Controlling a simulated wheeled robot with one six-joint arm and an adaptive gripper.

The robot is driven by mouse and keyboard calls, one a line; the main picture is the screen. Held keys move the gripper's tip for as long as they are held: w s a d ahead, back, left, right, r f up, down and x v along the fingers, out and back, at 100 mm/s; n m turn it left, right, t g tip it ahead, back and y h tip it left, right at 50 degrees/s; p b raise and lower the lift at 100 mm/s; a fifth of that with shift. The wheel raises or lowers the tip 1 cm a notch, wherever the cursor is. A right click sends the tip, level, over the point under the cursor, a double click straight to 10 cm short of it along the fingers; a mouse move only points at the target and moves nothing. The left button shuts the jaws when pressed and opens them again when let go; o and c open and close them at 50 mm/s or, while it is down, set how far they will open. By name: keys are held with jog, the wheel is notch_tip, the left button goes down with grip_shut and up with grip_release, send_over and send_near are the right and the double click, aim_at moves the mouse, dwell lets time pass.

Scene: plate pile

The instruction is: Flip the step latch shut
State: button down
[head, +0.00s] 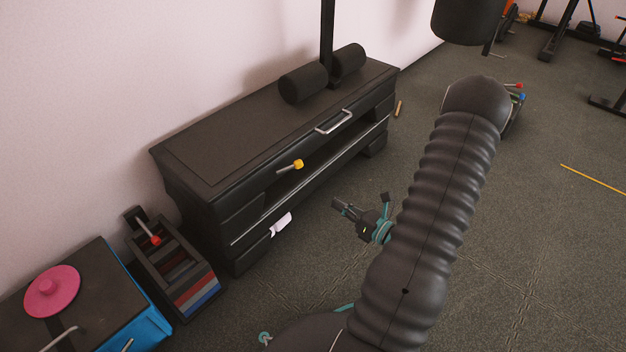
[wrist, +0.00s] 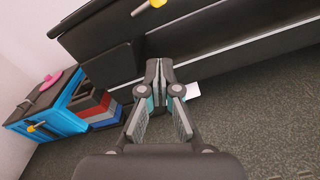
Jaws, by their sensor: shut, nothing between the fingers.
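A lever with a yellow knob (head: 298,164) sticks out from the front of a long black cabinet (head: 215,140); it also shows at the top of the wrist view (wrist: 157,3). A second lever, with a red knob (head: 155,240), stands over a low rack of coloured slabs (head: 190,290). No label shows which lever is the step latch. My gripper (head: 340,206) is in front of the cabinet, below and right of the yellow knob in the head view, apart from both levers. Its fingers (wrist: 159,68) are together and hold nothing.
A blue box (head: 150,325) with a pink disc (head: 52,290) on top stands at the lower left. A white piece (head: 281,225) sits low at the cabinet front. Two dark rollers (head: 303,83) lie on the cabinet. The floor (head: 540,240) at right is mostly clear.

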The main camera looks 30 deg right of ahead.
send_near(289, 168)
notch_tip(289, 168, down, 4)
jog(key=w, duration=0.2)
jog(key=shift+w+d+r+b, duration=0.15)
jog(key=shift+w+r, duration=0.25)
jog(key=shift+w, duration=0.2)
jog(key=shift+w+d+r+b, duration=0.1)
jog(key=shift+w+r+b, duration=0.2)
jog(key=shift+w, duration=0.35)
jog(key=shift+w+r+b, duration=0.1)
jog(key=shift+w+r, duration=0.35)
jog(key=shift+w, duration=0.15)
